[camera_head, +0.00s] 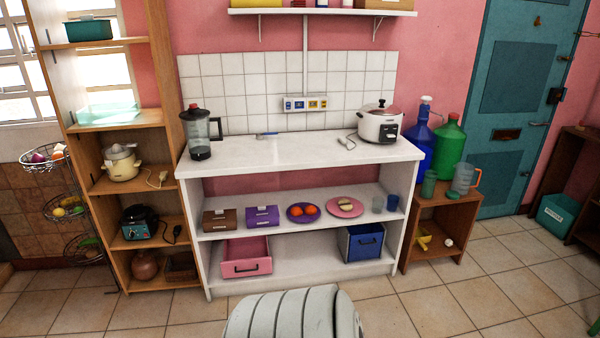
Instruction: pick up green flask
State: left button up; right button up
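A large green bottle (449,142) with a narrow neck and cap stands upright at the right, behind the small wooden shelf and beside a similar blue bottle (420,140). A smaller dull-green cup-like vessel (429,184) stands on top of that wooden shelf, in front of the two bottles. I cannot tell for sure which of the two green things is the flask. Neither of my grippers shows in the head view, and nothing is seen touching either green thing.
The small wooden shelf (440,217) also bears a clear jug (464,178). To its left stands a white open shelf (300,152) with a blender (199,134), a rice cooker (380,126), plates and drawers. A blue door (515,95) is at right. The tiled floor before the wooden shelf is clear.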

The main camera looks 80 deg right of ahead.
aim_at(430, 178)
jog(key=z, duration=3.65)
jog(key=i+l+z, duration=0.15)
jog(key=i, duration=0.8)
jog(key=i+l+z, duration=0.15)
jog(key=i, duration=0.85)
